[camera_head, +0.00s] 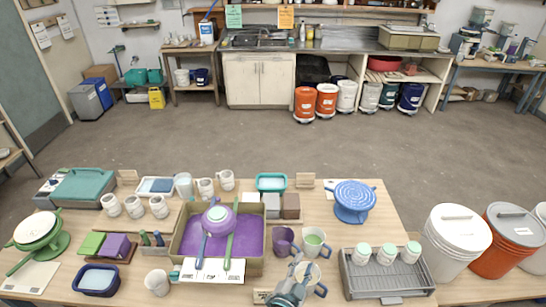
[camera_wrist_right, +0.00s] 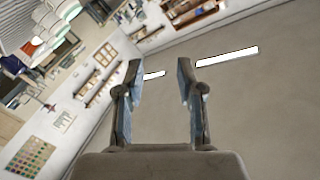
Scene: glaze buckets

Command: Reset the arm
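My right gripper (camera_head: 302,270) shows at the bottom middle of the head view, over the front edge of the table (camera_head: 385,225), in front of the mugs. In the right wrist view its two fingers (camera_wrist_right: 159,75) stand apart with nothing between them. That view looks out at walls, shelves and ceiling lights, not at the table top. My left gripper and arm do not show in the head view.
A tray with purple glaze (camera_head: 252,240) holds a purple pot (camera_head: 219,216). Mugs (camera_head: 314,241) stand close by the right gripper. A grey rack (camera_head: 385,275) with cups is at right. Buckets (camera_head: 455,235) stand beyond the table's right end.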

